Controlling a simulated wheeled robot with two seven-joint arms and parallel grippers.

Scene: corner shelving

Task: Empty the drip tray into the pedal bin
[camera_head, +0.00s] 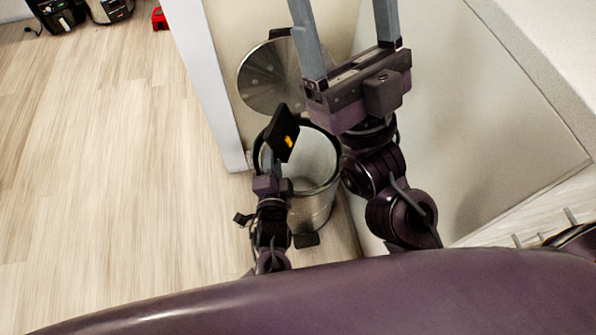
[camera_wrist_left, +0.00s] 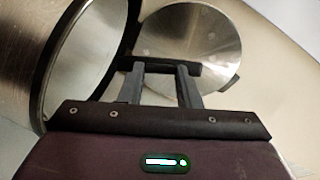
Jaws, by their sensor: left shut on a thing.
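The pedal bin (camera_head: 312,208) is a metal cylinder with a dark rim, and its round metal lid (camera_head: 266,77) stands open behind it. My left gripper (camera_head: 274,160) is shut on the black drip tray (camera_head: 282,124), which is steeply tilted above the bin's mouth. A small yellow patch (camera_head: 289,141) shows on the tray. In the left wrist view the fingers (camera_wrist_left: 160,70) hold the tray's dark edge (camera_wrist_left: 172,64), with the bin (camera_wrist_left: 75,55) at left and the lid (camera_wrist_left: 200,45) behind. My right gripper (camera_head: 345,20) is open and empty, its fingers wide apart.
A white wall end (camera_head: 210,85) stands left of the bin, and a pale panel (camera_head: 480,110) lies to the right. Dark appliances (camera_head: 60,12) and a red object (camera_head: 160,18) are at the far left.

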